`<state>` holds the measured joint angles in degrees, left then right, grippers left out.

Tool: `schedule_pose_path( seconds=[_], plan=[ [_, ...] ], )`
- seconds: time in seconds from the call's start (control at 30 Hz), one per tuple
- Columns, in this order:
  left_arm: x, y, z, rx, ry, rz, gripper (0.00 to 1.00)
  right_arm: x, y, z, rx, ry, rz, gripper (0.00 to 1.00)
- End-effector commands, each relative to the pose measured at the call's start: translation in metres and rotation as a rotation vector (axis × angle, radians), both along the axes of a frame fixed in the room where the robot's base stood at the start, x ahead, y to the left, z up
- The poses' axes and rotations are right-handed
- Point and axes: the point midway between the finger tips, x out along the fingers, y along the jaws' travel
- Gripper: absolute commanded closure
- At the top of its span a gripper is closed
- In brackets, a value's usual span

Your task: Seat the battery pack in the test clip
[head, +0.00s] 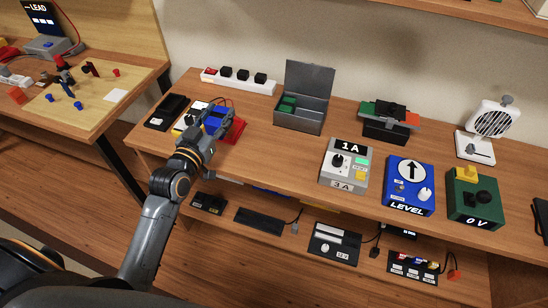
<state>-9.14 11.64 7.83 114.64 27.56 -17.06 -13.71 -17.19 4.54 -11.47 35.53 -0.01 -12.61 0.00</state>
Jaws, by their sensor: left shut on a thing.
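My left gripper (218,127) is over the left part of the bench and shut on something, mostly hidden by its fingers. A blue block (217,114) with a dark wire shows at the fingers; it looks like the battery pack, but I cannot be sure. A red piece (237,131) shows just right of the fingers, partly covered. I cannot clearly tell which thing is the test clip, or whether the blue block touches the red piece. My right gripper is not in view.
A black tray (166,112) lies left of the gripper. A power strip (238,81) and an open grey box (302,111) stand behind. A grey 1A unit (346,165), a blue LEVEL box (409,185) and a green box (474,198) stand right. The bench middle is clear.

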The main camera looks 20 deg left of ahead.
Motion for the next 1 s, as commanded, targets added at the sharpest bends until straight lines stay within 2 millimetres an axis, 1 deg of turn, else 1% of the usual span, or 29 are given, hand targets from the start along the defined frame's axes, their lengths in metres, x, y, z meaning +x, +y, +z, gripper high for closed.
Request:
schedule_pose_path(
  seconds=[0.07, 0.17, 0.27, 0.53, 0.57, 0.6, 0.73, 1.0],
  plan=[
    [0.000, 0.000, 0.001, 0.000, -0.004, 0.000, 1.00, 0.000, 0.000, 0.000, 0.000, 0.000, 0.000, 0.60],
    [0.002, -0.006, -0.001, -0.002, -0.002, 0.000, 1.00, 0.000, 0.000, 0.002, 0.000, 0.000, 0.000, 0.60],
    [0.008, -0.024, -0.008, -0.008, -0.003, -0.001, 1.00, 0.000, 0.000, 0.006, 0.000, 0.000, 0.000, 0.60],
    [0.031, -0.086, -0.037, -0.007, -0.002, 0.000, 1.00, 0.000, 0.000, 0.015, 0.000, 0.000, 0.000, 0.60],
    [0.033, -0.092, -0.043, -0.005, 0.000, -0.001, 1.00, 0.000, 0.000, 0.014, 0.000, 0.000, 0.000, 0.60],
    [0.035, -0.097, -0.054, -0.003, 0.002, -0.001, 1.00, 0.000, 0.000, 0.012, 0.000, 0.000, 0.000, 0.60],
    [0.041, -0.113, -0.074, 0.000, -0.001, -0.001, 1.00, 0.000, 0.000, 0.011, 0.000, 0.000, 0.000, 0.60],
    [0.046, -0.129, -0.094, -0.001, -0.002, -0.001, 1.00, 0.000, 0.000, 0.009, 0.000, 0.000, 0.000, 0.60]
  ],
)
